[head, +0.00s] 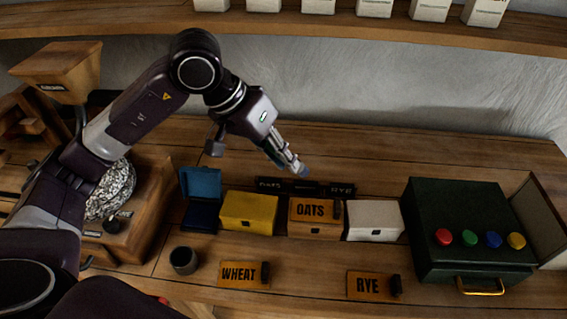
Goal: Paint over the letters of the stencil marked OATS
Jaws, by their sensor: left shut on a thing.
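The stencil marked OATS (309,210) is an orange plate with dark letters and a dark grip at its right end. It rests against or on an orange box (315,231) in the middle of the bench. My left gripper (290,160) is above and slightly left of this stencil, apart from it, and points down to the right. It is shut on a small slim thing with a bluish tip (304,171), mostly hidden by the fingers; I cannot tell for sure what it is. My right gripper is not in view.
Stencils WHEAT (238,274) and RYE (367,285) lie in front. A yellow box (248,211), white box (375,220) and open blue box (201,184) flank the OATS stencil. A dark cup (183,261) stands front left; a green cabinet (463,205) with coloured knobs stands right.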

